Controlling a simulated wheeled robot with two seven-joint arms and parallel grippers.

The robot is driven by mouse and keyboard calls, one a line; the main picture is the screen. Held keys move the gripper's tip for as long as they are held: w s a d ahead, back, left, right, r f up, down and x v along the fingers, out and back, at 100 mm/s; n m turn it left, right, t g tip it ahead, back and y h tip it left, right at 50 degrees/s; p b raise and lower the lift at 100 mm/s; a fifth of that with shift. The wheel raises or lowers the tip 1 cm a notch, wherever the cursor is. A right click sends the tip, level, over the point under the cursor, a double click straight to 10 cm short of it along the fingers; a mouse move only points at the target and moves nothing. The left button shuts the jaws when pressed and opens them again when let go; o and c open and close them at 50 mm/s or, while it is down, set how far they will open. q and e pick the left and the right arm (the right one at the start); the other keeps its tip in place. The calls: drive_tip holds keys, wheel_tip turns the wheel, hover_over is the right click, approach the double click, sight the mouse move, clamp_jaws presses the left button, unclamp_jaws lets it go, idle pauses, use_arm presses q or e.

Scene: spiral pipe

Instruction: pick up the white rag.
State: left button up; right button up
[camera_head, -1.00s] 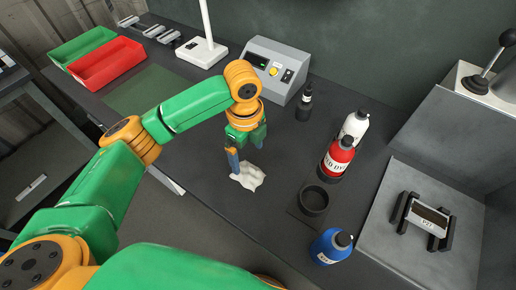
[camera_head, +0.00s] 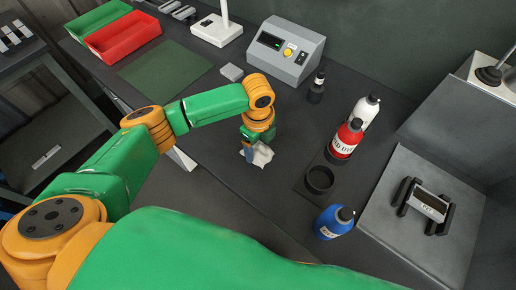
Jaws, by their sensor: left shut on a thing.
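The white rag (camera_head: 264,156) is a small crumpled cloth on the dark bench, near the middle of the camera_head view. My left gripper (camera_head: 250,155) points down at the rag's left side and is shut on it. The fingers hide part of the cloth. I cannot tell whether the rag is clear of the bench top. My right gripper is not in view.
A black ring-shaped holder (camera_head: 320,179), a blue bottle (camera_head: 333,222), a red bottle (camera_head: 346,139) and a white bottle (camera_head: 366,111) stand right of the rag. A grey control box (camera_head: 285,50) and a small dark bottle (camera_head: 317,88) are behind. A green mat (camera_head: 165,73) lies left.

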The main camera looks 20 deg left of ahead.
use_arm(q)
drive_tip(key=shift+w, duration=0.1)
drive_tip(key=shift+r, duration=0.5)
drive_tip(key=s+r, duration=0.8)
drive_tip(key=s, duration=0.1)
drive_tip(key=s+r, duration=0.4)
drive_tip(key=s, duration=0.1)
drive_tip(key=shift+d, duration=0.1)
